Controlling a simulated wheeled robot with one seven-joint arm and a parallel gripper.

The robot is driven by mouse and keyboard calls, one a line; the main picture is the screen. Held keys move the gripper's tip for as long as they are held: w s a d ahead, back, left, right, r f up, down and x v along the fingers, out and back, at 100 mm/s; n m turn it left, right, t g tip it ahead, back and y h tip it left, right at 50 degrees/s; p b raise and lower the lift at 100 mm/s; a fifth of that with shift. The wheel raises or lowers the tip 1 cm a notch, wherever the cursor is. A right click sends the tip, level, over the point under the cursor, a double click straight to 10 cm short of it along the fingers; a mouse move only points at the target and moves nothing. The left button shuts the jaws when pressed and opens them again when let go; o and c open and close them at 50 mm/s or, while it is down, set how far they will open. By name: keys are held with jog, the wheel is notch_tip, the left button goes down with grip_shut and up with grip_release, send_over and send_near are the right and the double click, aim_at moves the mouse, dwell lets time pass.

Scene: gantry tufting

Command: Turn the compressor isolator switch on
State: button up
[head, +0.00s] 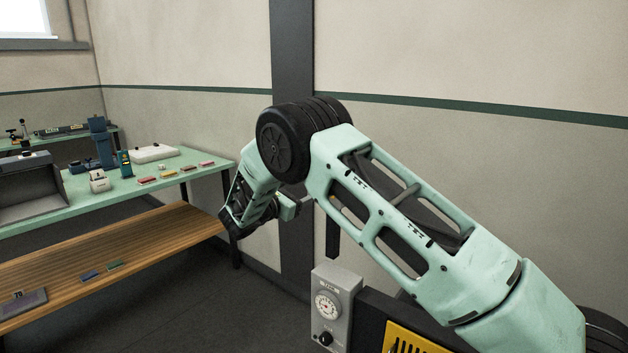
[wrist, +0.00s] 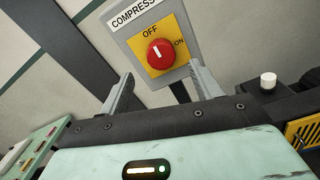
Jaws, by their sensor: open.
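The compressor isolator switch shows in the wrist view as a red round knob (wrist: 161,54) on a yellow plate (wrist: 180,72), on a grey panel whose label reads "COMPRESS", cut off by the frame edge. "OFF" is printed above the knob and "ON" to its right. The white mark on the knob points up toward "OFF". My gripper (wrist: 161,70) is open, with one finger on each side of the knob in the picture. Neither finger visibly touches it; the depth gap is unclear. In the head view my gripper (head: 290,207) is partly hidden, and I cannot make out the switch.
A grey box with a dial and black knob (head: 335,304) stands below my arm in the head view. A yellow slotted panel (head: 408,342) is to its right. A green-topped bench (head: 150,184) with small items stands at left. Dark floor lies between.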

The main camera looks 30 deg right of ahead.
jog(key=p+x, duration=0.1)
jog(key=x, duration=0.5)
jog(key=shift+d+p, duration=0.4)
jog(key=shift+f, duration=0.1)
jog(key=c, duration=1)
